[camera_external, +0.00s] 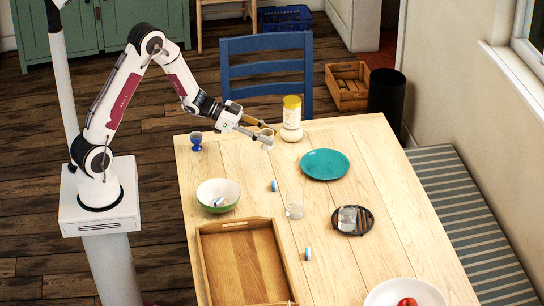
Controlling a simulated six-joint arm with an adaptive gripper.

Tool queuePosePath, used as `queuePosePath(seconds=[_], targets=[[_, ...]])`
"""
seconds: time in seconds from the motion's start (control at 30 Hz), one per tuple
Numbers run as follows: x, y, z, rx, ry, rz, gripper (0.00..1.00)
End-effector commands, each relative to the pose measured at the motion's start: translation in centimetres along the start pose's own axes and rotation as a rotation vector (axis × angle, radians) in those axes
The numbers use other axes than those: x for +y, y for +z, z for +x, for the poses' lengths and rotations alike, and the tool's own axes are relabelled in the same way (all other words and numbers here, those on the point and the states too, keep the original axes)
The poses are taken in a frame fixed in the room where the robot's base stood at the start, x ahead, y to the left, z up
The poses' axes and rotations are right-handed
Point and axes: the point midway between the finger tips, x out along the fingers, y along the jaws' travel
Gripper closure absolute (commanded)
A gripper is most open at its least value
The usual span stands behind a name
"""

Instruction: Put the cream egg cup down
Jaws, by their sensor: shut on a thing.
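My gripper (257,131) is over the far part of the wooden table (345,265). It is shut on the cream egg cup (266,140), which is small in the picture. The cup looks to be held above the table top, but its exact height is hard to tell. A jar with a yellow lid (292,118) stands just right of the cup and gripper. I cannot tell whether they touch.
Bare wood lies between bowl and plate, around small blue-white items (274,186).

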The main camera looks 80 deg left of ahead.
Motion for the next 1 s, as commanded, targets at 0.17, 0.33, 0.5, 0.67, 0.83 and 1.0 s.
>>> queuePosePath(seconds=[0.17,0.33,0.5,0.67,0.83,1.0], targets=[[1.8,-1.3,3.6,0.001,0.039,0.016,0.90],[3.9,-2.5,7.1,0.001,0.072,0.028,0.90],[6.4,-3.8,10.4,0.001,0.105,0.041,0.90],[9.1,-5.0,13.4,0.000,0.135,0.054,0.90],[12.4,-6.3,16.5,0.000,0.167,0.067,0.90],[16.0,-7.5,19.3,0.001,0.198,0.079,0.90]])
